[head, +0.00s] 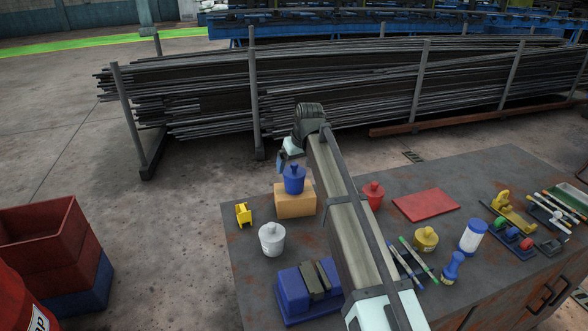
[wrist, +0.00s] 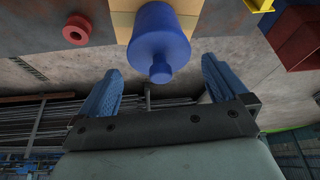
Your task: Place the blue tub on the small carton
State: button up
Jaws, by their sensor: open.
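The blue tub (head: 294,182), with a knobbed lid, stands upright on top of the small tan carton (head: 296,205) at the table's back left. In the wrist view the blue tub (wrist: 160,38) sits ahead of my gripper (wrist: 161,84), centred between the two blue fingers. The fingers are wide open, and I see a gap between them and the tub. The carton (wrist: 124,22) shows behind the tub there. In the head view my gripper (head: 284,160) is just beyond the tub, partly hidden by my arm.
A white tub (head: 271,238), a yellow part (head: 243,213) and a blue box (head: 305,292) stand nearby on the table. A red tub (head: 373,195) and a red mat (head: 426,204) lie to the right. Racked metal bars (head: 340,85) are behind the table.

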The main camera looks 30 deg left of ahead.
jog(key=v, duration=0.8)
jog(key=shift+r, duration=0.2)
jog(key=shift+d, duration=0.1)
